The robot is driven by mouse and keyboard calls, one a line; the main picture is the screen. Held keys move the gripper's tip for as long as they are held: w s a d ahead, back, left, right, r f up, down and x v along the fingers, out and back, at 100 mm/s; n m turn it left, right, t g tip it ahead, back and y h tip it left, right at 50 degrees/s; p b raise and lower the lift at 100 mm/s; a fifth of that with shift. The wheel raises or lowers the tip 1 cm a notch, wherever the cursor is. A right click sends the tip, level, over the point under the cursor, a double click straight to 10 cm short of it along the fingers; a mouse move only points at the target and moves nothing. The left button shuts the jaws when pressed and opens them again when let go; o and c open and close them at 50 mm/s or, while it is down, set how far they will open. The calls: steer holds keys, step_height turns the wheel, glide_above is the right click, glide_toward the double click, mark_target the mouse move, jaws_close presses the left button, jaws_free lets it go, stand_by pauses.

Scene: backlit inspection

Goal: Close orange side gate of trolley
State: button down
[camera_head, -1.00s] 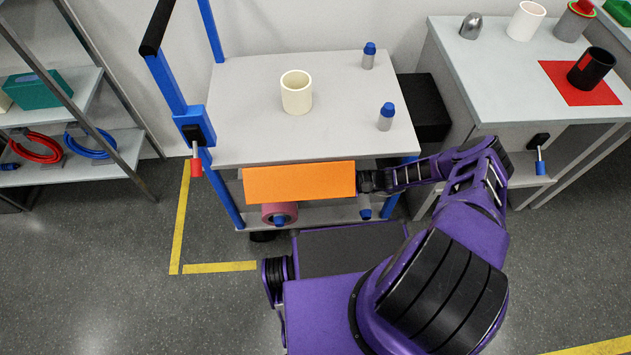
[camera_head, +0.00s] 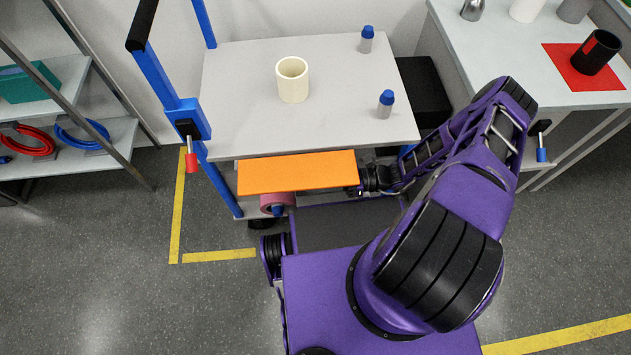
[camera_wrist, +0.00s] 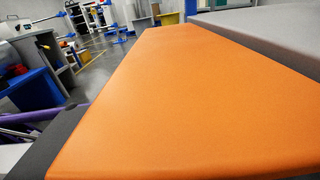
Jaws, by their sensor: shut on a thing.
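The trolley has a grey top (camera_head: 235,100) and blue posts. Its orange side gate (camera_head: 297,173) is a flat panel along the near side, standing out below the top's front edge. In the wrist view the gate (camera_wrist: 185,100) fills the middle, its broad face showing, with the grey trolley top (camera_wrist: 265,25) beyond at upper right. My gripper (camera_head: 361,189) is at the gate's right end, shut on it. The fingertips are small and partly hidden in the head view. A red-handled latch (camera_head: 191,158) hangs on the left blue post.
A cream cup (camera_head: 292,80) and two blue-capped bottles (camera_head: 386,103) stand on the trolley top. A pink roll (camera_head: 272,203) sits below the gate. A bench with a red mat (camera_head: 568,72) stands right; a shelf rack is left. Floor at left is clear.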

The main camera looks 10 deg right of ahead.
mark_target(317, 181)
steer(key=r+m, duration=0.1)
steer(key=m, duration=0.1)
steer(key=s+r+m, duration=0.1)
steer(key=r+m, duration=0.1)
steer(key=shift+r+m, duration=0.1)
steer(key=shift+m, duration=0.2)
steer(key=r+m, duration=0.1)
steer(key=m, duration=0.1)
steer(key=r+m, duration=0.2)
steer(key=shift+w+r+m, duration=0.2)
steer(key=shift+w+m, duration=0.1)
steer(key=shift+w, duration=0.05)
steer(key=r+m, duration=0.1)
steer(key=w+r+m, duration=0.1)
steer(key=m, duration=0.1)
steer(key=shift+w+r+m, duration=0.1)
steer(key=shift+w+m, duration=0.1)
steer(key=shift+m, duration=0.1)
steer(key=shift+w+r+m, duration=0.6)
steer(key=shift+m, duration=0.6)
steer(key=shift+w+d+r+m, duration=0.1)
steer(key=shift+w+r+m, duration=0.15)
steer(key=shift+w+m, duration=0.2)
steer(key=shift+w+r, duration=0.2)
steer(key=shift+w, duration=0.2)
steer(key=c, duration=0.9)
jaws_free()
